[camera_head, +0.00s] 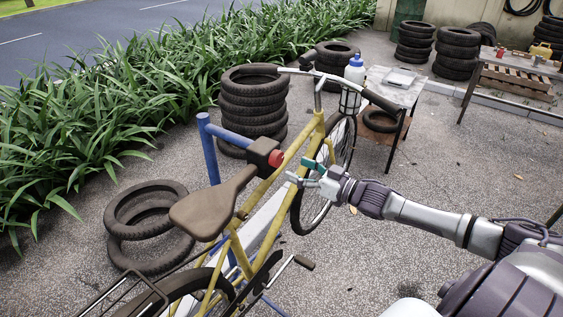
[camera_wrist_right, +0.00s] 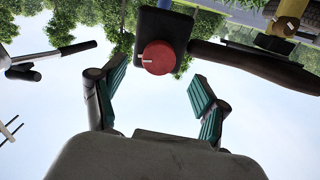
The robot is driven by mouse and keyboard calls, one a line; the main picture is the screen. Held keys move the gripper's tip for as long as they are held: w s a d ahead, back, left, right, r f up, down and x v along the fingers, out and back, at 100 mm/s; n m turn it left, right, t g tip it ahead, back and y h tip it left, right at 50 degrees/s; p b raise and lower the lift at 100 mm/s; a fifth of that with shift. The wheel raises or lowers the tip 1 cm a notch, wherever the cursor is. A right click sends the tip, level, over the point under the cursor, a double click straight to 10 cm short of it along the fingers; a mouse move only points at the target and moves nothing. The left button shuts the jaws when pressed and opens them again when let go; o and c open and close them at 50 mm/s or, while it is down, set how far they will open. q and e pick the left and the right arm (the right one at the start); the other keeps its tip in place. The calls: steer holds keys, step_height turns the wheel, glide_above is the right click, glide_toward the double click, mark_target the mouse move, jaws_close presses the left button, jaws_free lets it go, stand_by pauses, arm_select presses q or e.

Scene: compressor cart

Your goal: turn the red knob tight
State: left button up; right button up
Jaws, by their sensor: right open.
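The red knob (camera_head: 276,158) sits on the side of a dark clamp block (camera_head: 262,151) on a blue stand, next to the frame of a yellow bicycle (camera_head: 290,152). My right gripper (camera_head: 301,172) is open and empty, a little to the right of the knob. In the right wrist view the red knob (camera_wrist_right: 158,57) shows as a round face with a white mark on its left side. There it lies ahead of and between the two green-padded fingers (camera_wrist_right: 158,92), apart from both. My left gripper is not in view.
The bicycle's saddle (camera_head: 212,202) and handlebar (camera_head: 318,78) flank the clamp. A blue post (camera_head: 208,148) stands behind the saddle. Stacked tyres (camera_head: 253,105), loose tyres (camera_head: 150,225) and a small table (camera_head: 398,88) stand around. The paving at the right front is mostly clear.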

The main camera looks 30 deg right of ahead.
mark_target(280, 162)
steer(key=x, duration=0.4)
steer(key=shift+w+p, duration=0.35)
steer(key=shift+p, duration=0.05)
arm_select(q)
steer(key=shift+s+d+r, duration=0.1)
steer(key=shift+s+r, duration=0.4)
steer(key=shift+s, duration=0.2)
arm_select(e)
steer(key=shift+x, duration=0.75)
steer(key=shift+a, duration=0.1)
steer(key=shift+s, duration=0.1)
steer(key=c, duration=1.2)
steer(key=shift+o, duration=0.2)
